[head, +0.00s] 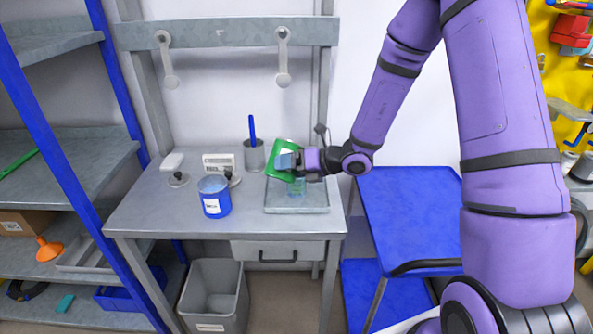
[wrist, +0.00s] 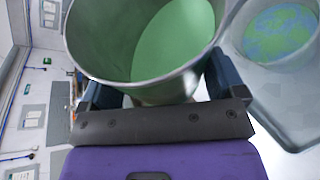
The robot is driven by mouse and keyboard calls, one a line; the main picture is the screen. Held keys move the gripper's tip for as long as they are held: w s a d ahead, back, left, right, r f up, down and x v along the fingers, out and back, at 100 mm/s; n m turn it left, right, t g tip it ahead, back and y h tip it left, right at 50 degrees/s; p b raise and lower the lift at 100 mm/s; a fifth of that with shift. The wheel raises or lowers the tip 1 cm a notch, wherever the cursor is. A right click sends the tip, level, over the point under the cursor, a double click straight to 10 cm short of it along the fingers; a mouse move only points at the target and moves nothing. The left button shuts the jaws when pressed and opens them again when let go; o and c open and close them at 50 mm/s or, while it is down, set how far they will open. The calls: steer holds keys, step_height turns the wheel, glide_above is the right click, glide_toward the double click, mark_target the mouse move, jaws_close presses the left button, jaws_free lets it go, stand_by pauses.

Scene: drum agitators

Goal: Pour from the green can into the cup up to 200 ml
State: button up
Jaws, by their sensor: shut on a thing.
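The green can (head: 281,151) is tilted above the tray on the bench. My gripper (head: 292,160) is shut on it. In the wrist view the metal can (wrist: 140,76) sits between the fingers of my gripper (wrist: 155,92), with green liquid inside it. The clear, bluish cup (head: 297,188) stands on the grey tray (head: 296,208), below the can. In the wrist view the cup (wrist: 238,30) is right of the can, with patchy green and blue at its bottom. I cannot read its level or see a pouring stream.
A blue can (head: 214,200) stands left of the tray. A metal pot with a blue-handled tool (head: 254,156), a scale-like box (head: 219,162) and small knobbed metal pieces (head: 179,180) are behind. A blue cart (head: 410,215) stands right of the bench. The bench's front left is clear.

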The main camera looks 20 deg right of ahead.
steer(key=shift+r, duration=0.15)
stand_by(0.3)
steer(key=shift+f+m+y+p, duration=0.2)
steer(key=shift+m+y+p, duration=0.2)
steer(key=shift+m+p, duration=0.3)
stand_by(2.0)
steer(key=shift+r+n+h, duration=0.25)
steer(key=shift+n+h, duration=0.15)
steer(key=shift+n, duration=0.3)
steer(key=shift+s+a+f+n+t+h, duration=0.1)
steer(key=shift+f+n+t+h, duration=0.25)
steer(key=shift+f, duration=0.3)
steer(key=shift+n, duration=0.25)
